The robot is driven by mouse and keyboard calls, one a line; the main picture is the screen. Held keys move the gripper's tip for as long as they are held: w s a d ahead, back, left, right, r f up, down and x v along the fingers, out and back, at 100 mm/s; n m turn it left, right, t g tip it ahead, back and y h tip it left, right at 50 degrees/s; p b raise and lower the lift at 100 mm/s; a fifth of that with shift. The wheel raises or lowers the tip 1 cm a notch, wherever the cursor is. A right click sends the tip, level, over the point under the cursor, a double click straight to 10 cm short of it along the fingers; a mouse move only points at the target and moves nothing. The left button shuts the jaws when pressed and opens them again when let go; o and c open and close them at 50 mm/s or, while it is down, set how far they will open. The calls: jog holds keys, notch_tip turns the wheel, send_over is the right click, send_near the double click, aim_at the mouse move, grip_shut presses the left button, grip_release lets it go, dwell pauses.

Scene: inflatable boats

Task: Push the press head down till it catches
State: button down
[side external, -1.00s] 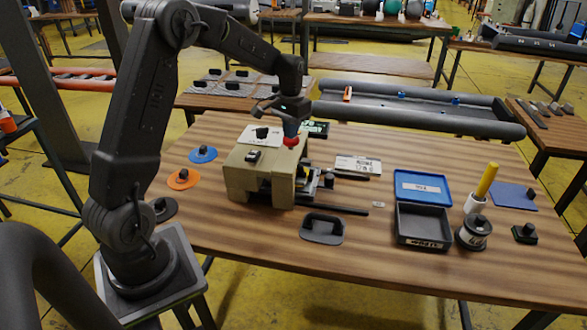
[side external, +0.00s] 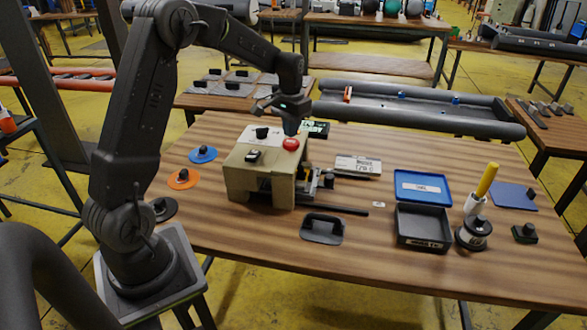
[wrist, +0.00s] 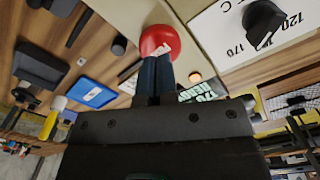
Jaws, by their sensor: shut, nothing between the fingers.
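The beige press (side external: 240,178) stands on the wooden table with a round red knob (side external: 290,144) on its top. The red knob also shows in the wrist view (wrist: 160,40). My gripper (side external: 290,131) is shut and empty, its tips just above the far side of the red knob. In the wrist view its dark blue fingers (wrist: 156,62) overlap the knob's edge; I cannot tell whether they touch. Metal parts (side external: 311,183) show at the press's right side, but I cannot make out the press head there.
A black dial (side external: 262,133) sits on the press's white plate. A display (side external: 315,129) stands behind, and an amber lamp (wrist: 195,77) glows near the knob.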

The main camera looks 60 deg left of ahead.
jog(key=shift+r, duration=2.1)
jog(key=s+d+r+m+t, duration=0.1)
jog(key=s+d+r+t, duration=0.1)
jog(key=s+d+r, duration=0.45)
jog(key=s+d+r+m+t, duration=0.15)
jog(key=s+d+r, duration=0.25)
jog(key=s+d, duration=0.55)
jog(key=s+d+f+t, duration=0.2)
jog(key=s+d, duration=0.4)
jog(key=s, duration=0.1)
jog(key=shift+s+f, duration=0.2)
jog(key=shift+s, duration=0.05)
jog(key=shift+m, duration=0.25)
dwell(0.8)
